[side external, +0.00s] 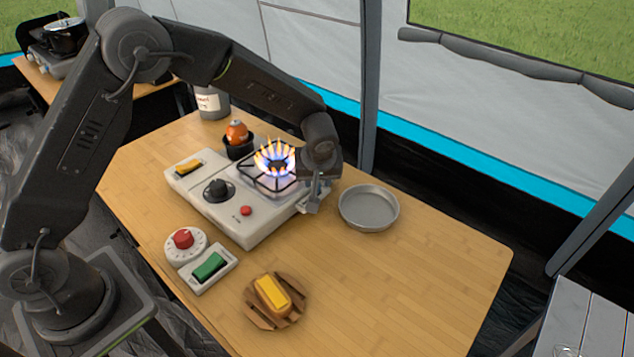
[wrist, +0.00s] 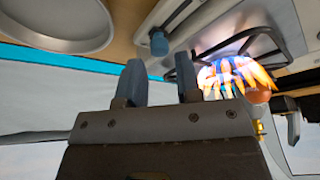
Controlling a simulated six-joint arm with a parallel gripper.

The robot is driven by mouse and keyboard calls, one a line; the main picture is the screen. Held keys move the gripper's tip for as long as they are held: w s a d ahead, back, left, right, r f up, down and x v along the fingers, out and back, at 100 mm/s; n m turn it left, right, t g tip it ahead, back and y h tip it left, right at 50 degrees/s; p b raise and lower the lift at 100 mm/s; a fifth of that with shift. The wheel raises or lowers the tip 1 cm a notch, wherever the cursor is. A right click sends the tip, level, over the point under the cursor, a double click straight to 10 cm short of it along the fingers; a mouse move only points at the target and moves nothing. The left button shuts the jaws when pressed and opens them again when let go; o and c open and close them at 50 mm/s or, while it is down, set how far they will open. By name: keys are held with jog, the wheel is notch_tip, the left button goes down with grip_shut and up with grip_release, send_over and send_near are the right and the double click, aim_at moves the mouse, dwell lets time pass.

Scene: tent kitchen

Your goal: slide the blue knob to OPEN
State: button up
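The blue knob (wrist: 158,43) shows in the wrist view, at one end of a pale slotted strip on the side of the white camping stove (side external: 238,226). My gripper (wrist: 160,62) is open, with its two fingers apart. In the wrist view the knob appears in line with the gap between the fingertips; I cannot tell whether they touch it. In the side view my gripper (side external: 313,205) is at the stove's right end and hides the knob. No OPEN lettering is readable.
The burner flame (side external: 275,158) is lit close to my wrist. A round metal pan (side external: 369,207) stands just right of my gripper. Butter on a wooden board (side external: 272,319), a red dial (side external: 184,241) and a green switch (side external: 209,266) sit in front. The table's right side is clear.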

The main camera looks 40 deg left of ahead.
jog(key=shift+x, duration=1.5)
jog(key=shift+r, duration=0.1)
grip_shut()
